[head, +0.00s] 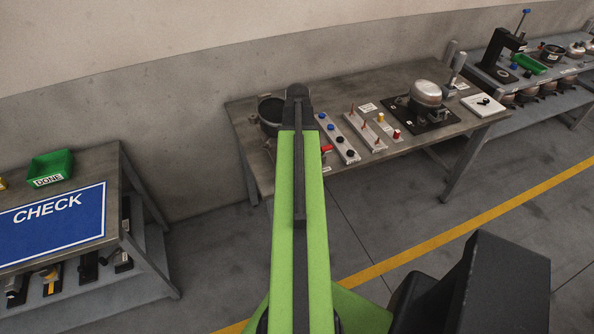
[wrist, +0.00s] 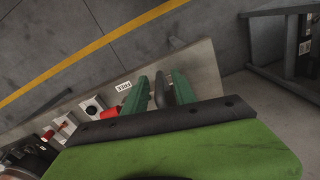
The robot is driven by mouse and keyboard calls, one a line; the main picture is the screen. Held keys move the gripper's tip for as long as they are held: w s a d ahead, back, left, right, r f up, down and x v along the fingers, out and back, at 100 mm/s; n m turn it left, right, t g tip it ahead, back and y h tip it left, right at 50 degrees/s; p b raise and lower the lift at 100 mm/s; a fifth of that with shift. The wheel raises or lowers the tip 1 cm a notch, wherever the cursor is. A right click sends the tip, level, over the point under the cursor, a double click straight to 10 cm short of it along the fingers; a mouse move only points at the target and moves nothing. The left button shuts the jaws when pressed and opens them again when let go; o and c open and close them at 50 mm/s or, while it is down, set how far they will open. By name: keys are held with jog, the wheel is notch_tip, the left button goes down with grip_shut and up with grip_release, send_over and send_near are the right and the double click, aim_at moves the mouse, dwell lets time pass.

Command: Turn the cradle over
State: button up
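A round dark vessel in a holder (head: 269,112), which looks like the cradle, stands at the left end of the workbench. My arm covers much of it in the head view. My gripper (wrist: 161,92) shows in the wrist view with two green fingers apart, over the bench's front edge. A dark upright bar (wrist: 160,90) shows between the fingers; I cannot tell whether they touch it. A red handle or knob (wrist: 132,106) lies just left of the fingers, and a red part (head: 326,149) shows right of my arm in the head view. My gripper is hidden in the head view.
Button strips (head: 340,138) and a silver compressor (head: 427,94) on a black plate (head: 433,122) stand farther right on the workbench (head: 395,82). A CHECK bench (head: 110,165) with a green DONE bin (head: 52,167) is at left. Open floor lies in front.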

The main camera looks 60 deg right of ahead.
notch_tip(320, 180, down, 2)
jog(key=shift+f+b, duration=0.1)
jog(key=shift+b, duration=0.35)
jog(key=shift+c, duration=0.2)
grip_shut()
jog(key=shift+a, duration=0.1)
dwell(0.8)
